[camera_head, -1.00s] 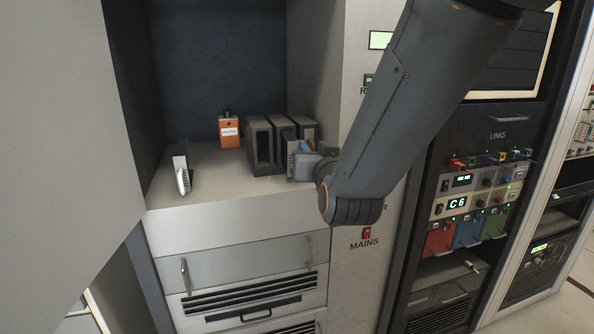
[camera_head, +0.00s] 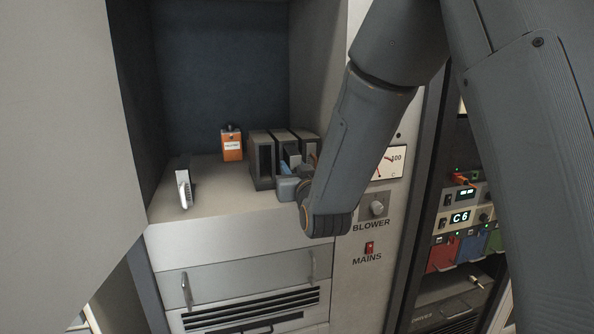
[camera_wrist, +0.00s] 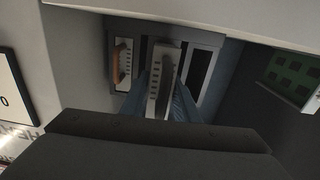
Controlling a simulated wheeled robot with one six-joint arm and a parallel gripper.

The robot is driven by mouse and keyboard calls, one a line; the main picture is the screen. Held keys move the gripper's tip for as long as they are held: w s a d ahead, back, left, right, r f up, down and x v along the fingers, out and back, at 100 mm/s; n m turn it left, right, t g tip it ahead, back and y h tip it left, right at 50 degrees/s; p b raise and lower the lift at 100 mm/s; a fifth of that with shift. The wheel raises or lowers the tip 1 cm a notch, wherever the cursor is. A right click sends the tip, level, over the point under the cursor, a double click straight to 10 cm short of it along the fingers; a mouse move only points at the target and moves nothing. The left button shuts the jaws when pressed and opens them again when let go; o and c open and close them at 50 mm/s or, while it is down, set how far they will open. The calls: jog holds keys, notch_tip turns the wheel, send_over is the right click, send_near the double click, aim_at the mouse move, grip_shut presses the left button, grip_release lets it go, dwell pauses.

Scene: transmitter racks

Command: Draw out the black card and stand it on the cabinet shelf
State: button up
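A rack of three dark card housings (camera_head: 262,160) stands on the cabinet shelf (camera_head: 215,205). My gripper (camera_head: 290,180), with blue fingers, is in front of the middle housing. In the wrist view its fingers (camera_wrist: 162,102) lie close along both sides of a card, which I take to be the black card (camera_wrist: 161,85). Its pale ribbed front faces the camera and looks nearer than the neighbouring card's front. The fingers appear shut on it; its rear is hidden. The neighbouring card (camera_wrist: 123,62) has an orange-brown handle. The housing at the other side (camera_wrist: 200,70) looks empty.
Another card (camera_head: 184,186) with a white handle stands at the shelf's left. An orange box (camera_head: 231,146) stands behind. Bare shelf lies between that card and the rack. A side wall (camera_head: 318,80) bounds the bay on the right, and an open grey door (camera_head: 60,150) on the left.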

jog(key=shift+w+a, duration=0.1)
jog(key=shift+w, duration=0.35)
jog(key=shift+c, duration=0.3)
grip_shut()
jog(key=shift+v, duration=1.65)
jog(key=shift+s, duration=0.3)
jog(key=shift+s+d+p, duration=0.25)
jog(key=shift+s+p, duration=0.05)
jog(key=shift+s+d, duration=0.1)
jog(key=shift+s, duration=0.25)
jog(key=shift+s+d, duration=0.15)
jog(key=shift+s, duration=0.35)
